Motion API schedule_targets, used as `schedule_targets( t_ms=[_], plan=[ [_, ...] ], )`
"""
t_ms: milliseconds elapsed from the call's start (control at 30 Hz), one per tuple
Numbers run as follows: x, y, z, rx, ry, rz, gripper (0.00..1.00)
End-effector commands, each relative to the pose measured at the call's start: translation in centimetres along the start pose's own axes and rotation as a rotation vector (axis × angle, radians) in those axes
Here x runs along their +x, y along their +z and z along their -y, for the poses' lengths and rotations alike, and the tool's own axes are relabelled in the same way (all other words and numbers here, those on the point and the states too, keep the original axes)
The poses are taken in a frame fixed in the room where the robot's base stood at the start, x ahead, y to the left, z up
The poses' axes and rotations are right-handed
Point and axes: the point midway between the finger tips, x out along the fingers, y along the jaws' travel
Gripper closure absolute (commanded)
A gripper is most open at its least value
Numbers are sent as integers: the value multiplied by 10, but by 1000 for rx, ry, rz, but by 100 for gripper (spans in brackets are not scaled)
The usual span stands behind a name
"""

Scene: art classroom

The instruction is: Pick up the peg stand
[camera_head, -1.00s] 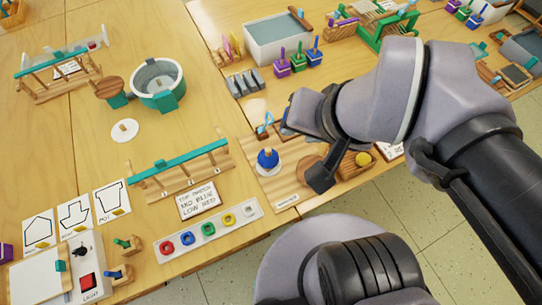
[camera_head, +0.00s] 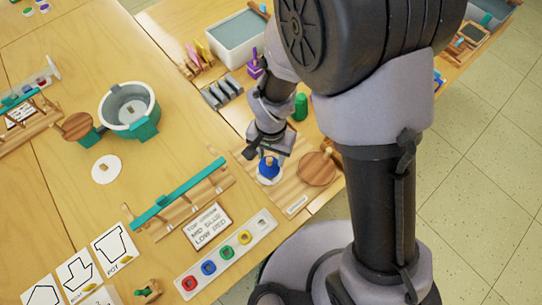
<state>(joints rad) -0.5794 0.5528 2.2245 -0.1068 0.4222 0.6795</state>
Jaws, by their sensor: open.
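A small blue piece (camera_head: 269,169) with a rounded body stands on a white disc on a wooden board (camera_head: 291,190); it may be the peg stand, but I cannot tell for sure. My gripper (camera_head: 267,155) is open, pointing down directly over it, with its fingers near the blue top. Whether they touch it is unclear. A purple block with an upright peg (camera_head: 255,66) stands farther back, partly hidden by my arm.
A round wooden disc (camera_head: 317,169) lies right of the blue piece, and a green cylinder (camera_head: 300,107) stands behind. A green-barred wooden rack (camera_head: 178,195), a lettered card (camera_head: 208,227) and a strip of coloured rings (camera_head: 226,250) lie to the left. Grey slotted blocks (camera_head: 222,91) are behind.

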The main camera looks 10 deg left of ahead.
Motion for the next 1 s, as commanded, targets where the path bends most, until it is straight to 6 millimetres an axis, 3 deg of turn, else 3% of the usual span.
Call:
schedule_targets(
  t_ms=[33,267,433,667,867,900,1000],
  plan=[
    [12,0,0,0,2,1,57],
    [34,1,2,0,0,0,57],
    [69,3,4,1,1,1,57],
    [70,2,5,1,-1,-1,57],
    [70,2,5,1,-1,-1,96],
    [70,2,5,1,-1,-1,100],
    [70,2,5,1,-1,-1,100]
  ],
)
